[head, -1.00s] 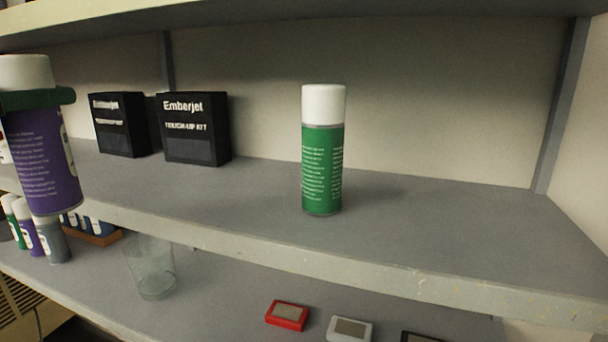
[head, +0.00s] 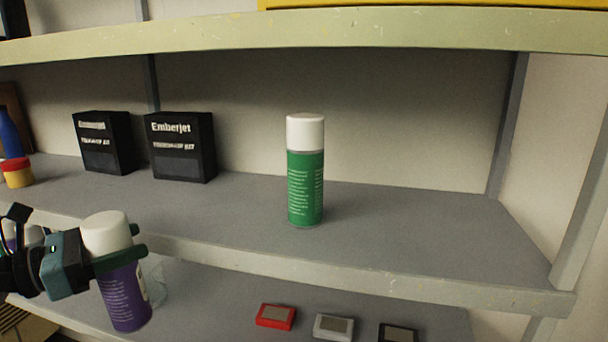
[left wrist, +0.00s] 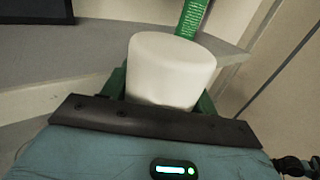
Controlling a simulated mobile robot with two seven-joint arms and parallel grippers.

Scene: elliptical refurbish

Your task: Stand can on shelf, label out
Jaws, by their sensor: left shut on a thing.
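A purple spray can (head: 124,296) with a white cap is in my left gripper (head: 118,254), which is shut around it near the cap. The can tilts slightly and hangs in front of the shelves, below the middle shelf's front edge. Small print faces the head camera, and part of a white label shows at its right side. In the left wrist view its white cap (left wrist: 170,68) sits between the green fingers. A green can (head: 305,188) with a white cap stands upright on the middle shelf (head: 400,235), small print facing out. My right gripper is not in view.
Two black Emberjet boxes (head: 181,147) stand at the back left of the middle shelf. A red and yellow jar (head: 17,172) is further left. Small red, white and black devices (head: 333,327) lie on the lower shelf. The middle shelf is clear right of the green can.

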